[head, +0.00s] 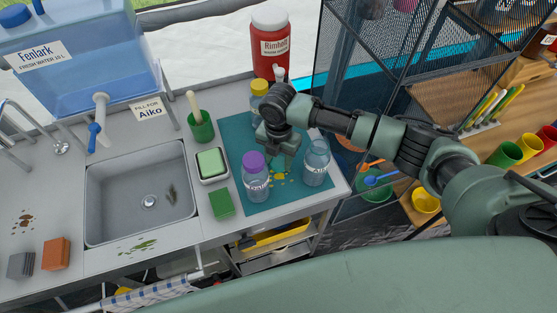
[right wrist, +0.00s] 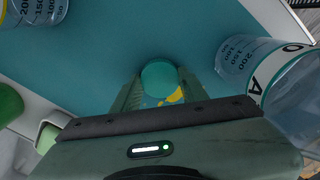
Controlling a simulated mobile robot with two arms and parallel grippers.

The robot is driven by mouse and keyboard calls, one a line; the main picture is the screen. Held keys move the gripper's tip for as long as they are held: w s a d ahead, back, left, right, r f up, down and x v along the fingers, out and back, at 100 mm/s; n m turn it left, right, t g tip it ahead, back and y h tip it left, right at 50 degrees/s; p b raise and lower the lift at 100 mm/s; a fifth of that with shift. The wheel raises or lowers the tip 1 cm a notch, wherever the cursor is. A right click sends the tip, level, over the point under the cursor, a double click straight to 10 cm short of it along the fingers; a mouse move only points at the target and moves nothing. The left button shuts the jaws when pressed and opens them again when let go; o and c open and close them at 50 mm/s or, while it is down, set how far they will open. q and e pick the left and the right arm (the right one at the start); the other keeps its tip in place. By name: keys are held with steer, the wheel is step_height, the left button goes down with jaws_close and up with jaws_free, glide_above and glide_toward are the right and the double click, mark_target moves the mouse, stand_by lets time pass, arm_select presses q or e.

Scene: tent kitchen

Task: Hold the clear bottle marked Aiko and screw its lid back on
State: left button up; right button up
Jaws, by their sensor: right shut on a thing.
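A clear bottle (head: 316,165) stands upright with no lid visible on it, at the right of the teal mat. In the right wrist view the bottle at the right (right wrist: 285,85) shows part of a label with the letters A and O; the rest is cut off. My right gripper (head: 281,163) is low over the mat, left of this bottle and apart from it. In the right wrist view it is shut on a round teal lid (right wrist: 159,76), held between its fingertips. The lid is hidden in the head view. My left gripper is not in view.
On the mat (head: 235,135) stand a purple-lidded bottle (head: 256,184) and a yellow-lidded one (head: 259,104), with yellow spots nearby. A green pot (head: 202,130), sponge tray (head: 212,166) and sink (head: 140,205) lie left. A mesh rack (head: 370,60) stands right.

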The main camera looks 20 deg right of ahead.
step_height(320, 180, up, 12)
steer(key=r+p, duration=0.1)
steer(key=p, duration=1)
step_height(320, 180, up, 6)
steer(key=b, duration=0.1)
glide_above(278, 162)
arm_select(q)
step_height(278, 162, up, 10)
arm_select(e)
steer(key=shift+s+r, duration=0.1)
steer(key=shift+r, duration=0.4)
